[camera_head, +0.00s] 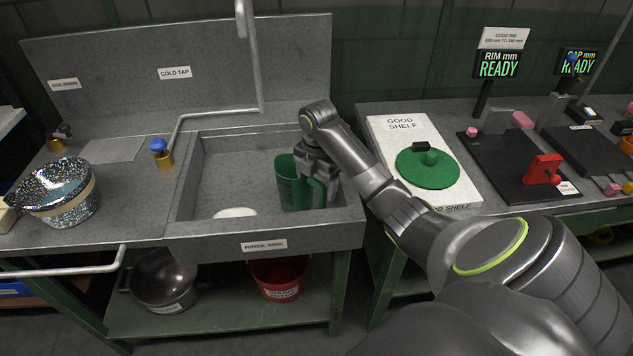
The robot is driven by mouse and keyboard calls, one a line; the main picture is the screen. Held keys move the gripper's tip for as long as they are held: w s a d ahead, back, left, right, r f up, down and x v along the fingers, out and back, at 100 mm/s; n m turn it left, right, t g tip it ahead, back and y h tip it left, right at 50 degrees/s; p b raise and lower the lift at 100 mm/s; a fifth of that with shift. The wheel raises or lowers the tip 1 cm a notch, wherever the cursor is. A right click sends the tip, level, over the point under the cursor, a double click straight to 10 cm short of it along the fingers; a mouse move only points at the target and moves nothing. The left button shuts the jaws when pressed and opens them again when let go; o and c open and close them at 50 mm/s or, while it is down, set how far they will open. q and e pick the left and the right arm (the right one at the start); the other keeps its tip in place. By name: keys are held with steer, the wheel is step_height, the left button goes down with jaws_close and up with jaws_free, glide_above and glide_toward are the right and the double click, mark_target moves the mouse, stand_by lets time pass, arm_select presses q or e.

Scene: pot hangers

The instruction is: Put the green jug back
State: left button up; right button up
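The green jug (288,184) stands upright, or nearly so, inside the rinse sink (215,236) near its right end. Its handle is on the right side, facing my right gripper. My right gripper (322,184) reaches down into the sink with its fingers at the jug's handle. The fingers overlap the handle, and I cannot tell whether they are closed on it. I also cannot tell whether the jug rests on the sink floor. My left gripper is not in view.
A white object (235,213) lies in the sink. A speckled pot (60,195) stands on the left counter by a blue-handled tap (159,150). Right of the sink, a white good-shelf board (393,133) bears a green round lid (428,168). A red bucket (279,279) sits below.

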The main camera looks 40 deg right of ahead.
steer(key=shift+r, duration=0.15)
steer(key=shift+r, duration=0.25)
step_height(320, 180, up, 2)
steer(key=shift+r, duration=0.1)
step_height(320, 180, up, 9)
steer(key=p, duration=1)
steer(key=shift+s+r, duration=0.15)
steer(key=shift+r, duration=0.05)
steer(key=shift+f, duration=0.1)
